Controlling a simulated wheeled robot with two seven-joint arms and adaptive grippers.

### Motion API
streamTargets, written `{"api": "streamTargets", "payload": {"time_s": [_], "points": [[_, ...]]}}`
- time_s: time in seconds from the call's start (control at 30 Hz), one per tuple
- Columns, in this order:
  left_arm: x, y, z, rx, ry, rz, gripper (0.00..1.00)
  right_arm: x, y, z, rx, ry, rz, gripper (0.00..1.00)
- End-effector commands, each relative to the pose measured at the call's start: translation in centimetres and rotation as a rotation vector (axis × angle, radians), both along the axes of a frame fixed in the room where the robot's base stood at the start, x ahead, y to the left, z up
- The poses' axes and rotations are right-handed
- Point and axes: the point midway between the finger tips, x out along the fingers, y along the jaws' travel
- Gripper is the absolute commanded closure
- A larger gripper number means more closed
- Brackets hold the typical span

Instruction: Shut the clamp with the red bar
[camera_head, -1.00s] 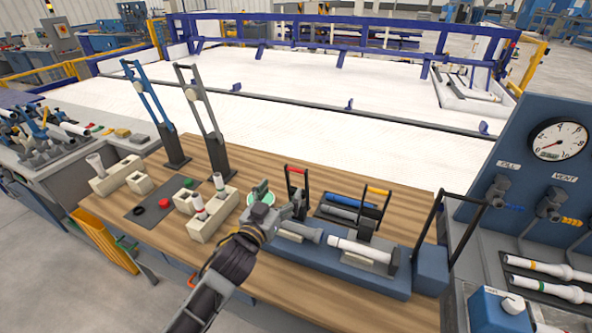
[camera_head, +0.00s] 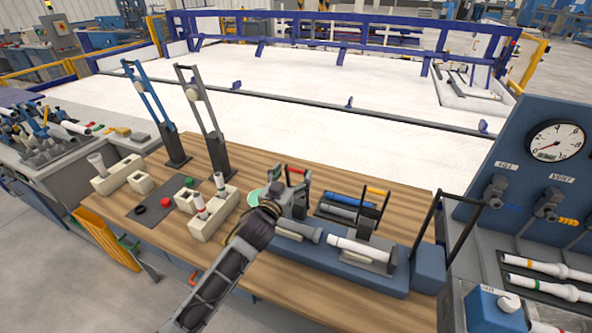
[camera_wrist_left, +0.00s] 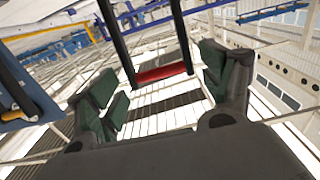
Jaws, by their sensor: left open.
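The clamp's red bar (camera_head: 296,170) tops a black upright handle on the blue fixture in the middle of the bench. My left gripper (camera_head: 294,186) is right at this handle and hides part of it in the head view. In the left wrist view the red bar (camera_wrist_left: 162,74) spans two black side arms and lies between the fingers of my open left gripper (camera_wrist_left: 164,88). The bar shows apart from both fingers. Whether it lies fully within their reach is unclear. My right gripper is not in view.
A clamp with a yellow bar (camera_head: 377,191) stands just right of the red one. A white pipe (camera_head: 357,247) lies on the blue fixture (camera_head: 345,273). A tall black handle (camera_head: 462,225) rises farther right. Cream blocks (camera_head: 213,218) with pipes stand to the left.

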Motion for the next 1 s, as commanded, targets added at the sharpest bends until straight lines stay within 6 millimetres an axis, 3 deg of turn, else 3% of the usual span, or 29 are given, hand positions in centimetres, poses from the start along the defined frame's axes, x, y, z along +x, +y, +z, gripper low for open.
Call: {"api": "streamTargets", "payload": {"time_s": [0.3,0.73,1.0], "points": [[2.2,-0.7,0.0,0.000,0.000,0.000,0.20,0.0,0.0,0.4,0.000,0.000,0.000,0.60],[2.6,-0.9,0.0,0.000,0.000,0.000,0.20,0.0,-0.5,0.4,-0.005,0.000,0.002,0.60],[2.6,-0.9,0.0,0.000,0.000,0.000,0.52,0.0,-0.6,0.4,-0.006,0.001,0.003,0.60]]}}
